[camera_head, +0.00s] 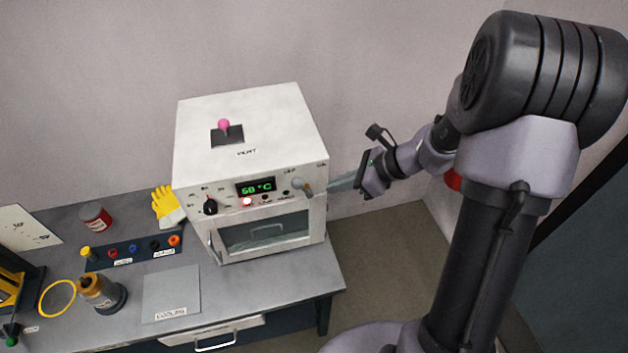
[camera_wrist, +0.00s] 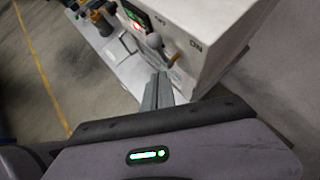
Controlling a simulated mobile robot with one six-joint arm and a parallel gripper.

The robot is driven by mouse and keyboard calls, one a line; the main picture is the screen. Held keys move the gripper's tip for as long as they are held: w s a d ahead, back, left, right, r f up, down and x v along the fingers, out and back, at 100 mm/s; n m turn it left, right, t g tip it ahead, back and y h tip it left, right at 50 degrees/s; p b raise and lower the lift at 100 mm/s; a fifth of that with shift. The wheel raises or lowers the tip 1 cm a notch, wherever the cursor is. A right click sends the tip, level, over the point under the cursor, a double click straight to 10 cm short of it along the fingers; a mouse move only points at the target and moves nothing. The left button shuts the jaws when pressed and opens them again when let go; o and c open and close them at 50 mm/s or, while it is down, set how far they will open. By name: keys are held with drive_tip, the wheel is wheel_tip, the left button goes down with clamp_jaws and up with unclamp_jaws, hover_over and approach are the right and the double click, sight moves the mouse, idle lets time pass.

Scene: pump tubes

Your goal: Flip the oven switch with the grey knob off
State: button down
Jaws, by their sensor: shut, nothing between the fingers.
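The white oven (camera_head: 250,130) stands on the grey bench. Its switch with the grey knob (camera_head: 298,185) is at the right end of the front panel. In the wrist view the grey knob (camera_wrist: 155,41) sits below the OFF label, with a tan part beside it; the ON label is further right. I cannot tell the switch position for certain. My gripper (camera_head: 331,188) is shut and empty, just right of the oven's front corner. Its fingertips (camera_wrist: 160,77) are close to the switch in the wrist view; contact is not clear.
A black dial (camera_head: 210,206), a green display (camera_head: 256,187) and a lit red lamp (camera_head: 247,202) are on the panel. A pink-knobbed vent lever (camera_head: 224,125) is on top. A yellow glove (camera_head: 166,203) lies left. Floor right of the bench is free.

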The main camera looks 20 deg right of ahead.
sight(301, 188)
drive_tip(key=shift+w+a+f, duration=0.2)
drive_tip(key=shift+w+a, duration=0.3)
drive_tip(key=shift+a, duration=0.3)
drive_tip(key=shift+w+a+f, duration=0.25)
drive_tip(key=shift+w+a, duration=0.3)
drive_tip(key=shift+a, duration=0.2)
drive_tip(key=shift+w+a+f, duration=0.2)
drive_tip(key=shift+w+a, duration=0.3)
drive_tip(key=shift+a, duration=0.3)
drive_tip(key=shift+a+b, duration=0.85)
drive_tip(key=shift+a, duration=0.2)
drive_tip(key=shift+d, duration=0.1)
